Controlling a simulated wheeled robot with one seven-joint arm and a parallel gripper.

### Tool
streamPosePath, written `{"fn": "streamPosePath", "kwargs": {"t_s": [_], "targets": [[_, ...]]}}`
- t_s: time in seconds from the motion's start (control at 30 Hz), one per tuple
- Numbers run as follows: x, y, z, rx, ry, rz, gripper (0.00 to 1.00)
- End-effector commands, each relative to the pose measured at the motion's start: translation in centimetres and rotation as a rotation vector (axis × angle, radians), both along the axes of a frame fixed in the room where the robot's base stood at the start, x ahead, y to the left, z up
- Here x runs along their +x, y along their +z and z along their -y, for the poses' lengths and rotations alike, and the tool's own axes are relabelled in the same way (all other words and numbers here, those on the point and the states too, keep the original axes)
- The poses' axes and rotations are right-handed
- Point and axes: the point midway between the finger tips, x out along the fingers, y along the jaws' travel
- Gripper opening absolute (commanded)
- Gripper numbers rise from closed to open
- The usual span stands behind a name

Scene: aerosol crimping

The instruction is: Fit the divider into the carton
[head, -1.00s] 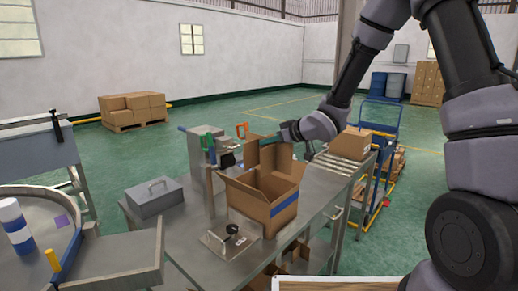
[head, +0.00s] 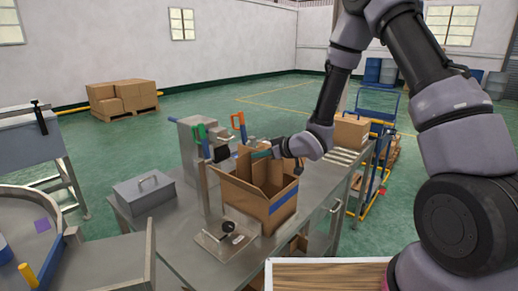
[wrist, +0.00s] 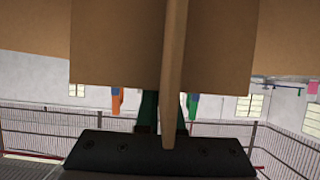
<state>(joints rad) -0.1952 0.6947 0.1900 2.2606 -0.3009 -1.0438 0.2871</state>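The open brown carton (head: 268,208) stands upright on the steel table, with a blue band around its side and its flaps spread. My gripper (head: 268,152) is above its back right part. The brown cardboard divider (head: 261,171) hangs below the fingers, its lower part hidden by the carton walls. In the wrist view, the divider (wrist: 120,45) shows as a broad panel with a second panel edge-on toward the camera. The green fingers (wrist: 165,112) close on either side of that edge-on panel. I cannot tell how deep the divider sits.
A metal plate with a black knob (head: 228,228) lies in front of the carton. A grey lidded box (head: 143,192) is to its left. A machine with green and orange handles (head: 202,140) stands behind. A closed carton (head: 351,130) rests on rollers at the right.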

Motion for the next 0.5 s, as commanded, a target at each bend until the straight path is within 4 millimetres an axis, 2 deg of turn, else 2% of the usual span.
{"fn": "streamPosePath", "kwargs": {"t_s": [0.5], "targets": [[-0.1, -5.4, 0.0, -0.001, 0.001, -0.002, 0.00]]}}
